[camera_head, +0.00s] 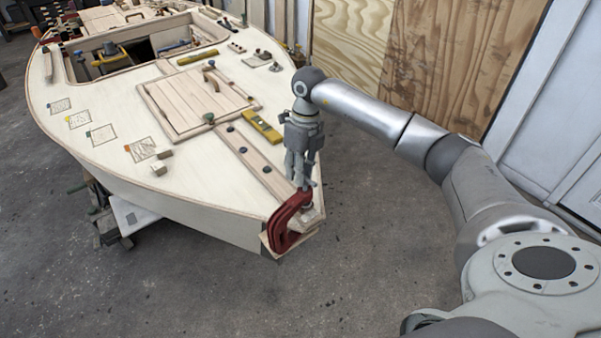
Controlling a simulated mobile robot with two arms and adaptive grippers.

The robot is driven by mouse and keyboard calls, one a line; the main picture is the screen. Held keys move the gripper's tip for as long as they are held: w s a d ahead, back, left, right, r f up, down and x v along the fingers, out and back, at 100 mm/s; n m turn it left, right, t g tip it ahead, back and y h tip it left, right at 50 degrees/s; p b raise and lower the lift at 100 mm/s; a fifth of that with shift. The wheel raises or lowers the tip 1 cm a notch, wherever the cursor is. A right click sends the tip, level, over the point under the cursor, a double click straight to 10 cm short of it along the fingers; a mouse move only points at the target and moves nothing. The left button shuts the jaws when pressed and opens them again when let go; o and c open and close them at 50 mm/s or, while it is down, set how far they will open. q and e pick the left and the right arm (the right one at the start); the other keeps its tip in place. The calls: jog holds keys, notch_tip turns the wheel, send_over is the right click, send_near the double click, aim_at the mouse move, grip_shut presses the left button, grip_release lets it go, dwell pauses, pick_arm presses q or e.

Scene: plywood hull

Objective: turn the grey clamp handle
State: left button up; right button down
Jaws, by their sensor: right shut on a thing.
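A red C-clamp (287,226) sits on the near tip of the plywood hull (212,190). My right gripper (303,185) points straight down over the top of the clamp. Its fingers are shut on the grey clamp handle, which is mostly hidden between them; a small bit of grey shows at the fingertips. My left gripper is not in view.
The deck holds a yellow level (262,127), a slatted hatch (196,103), small wood blocks (159,168) and several knobs. An open cockpit lies farther back. Plywood sheets (440,60) lean on the wall. The grey floor (350,270) before the hull is clear.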

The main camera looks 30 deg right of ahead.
jog(key=n+b, duration=0.1)
jog(key=n, duration=0.1)
jog(key=a+n+b, duration=0.1)
jog(key=n, duration=0.1)
jog(key=shift+s+f+n+g, duration=0.1)
jog(key=shift+n+g, duration=0.2)
jog(key=shift+g, duration=0.1)
jog(key=n, duration=0.1)
jog(key=n+b, duration=0.1)
jog(key=n+h+b, duration=0.1)
jog(key=shift+s+a+n, duration=0.25)
jog(key=shift+n, duration=0.05)
jog(key=n, duration=0.1)
jog(key=n+b, duration=0.1)
jog(key=n, duration=0.1)
jog(key=shift+s+a+n+g+h, duration=0.15)
jog(key=shift+s+n+g+h, duration=0.15)
jog(key=shift+s+n+h+b, duration=0.2)
jog(key=shift+n+b, duration=0.2)
jog(key=shift+n, duration=0.4)
jog(key=shift+s+n+h+b, duration=0.15)
jog(key=shift+n+b, duration=0.2)
jog(key=shift+n, duration=0.45)
jog(key=c, duration=1.4)
grip_release()
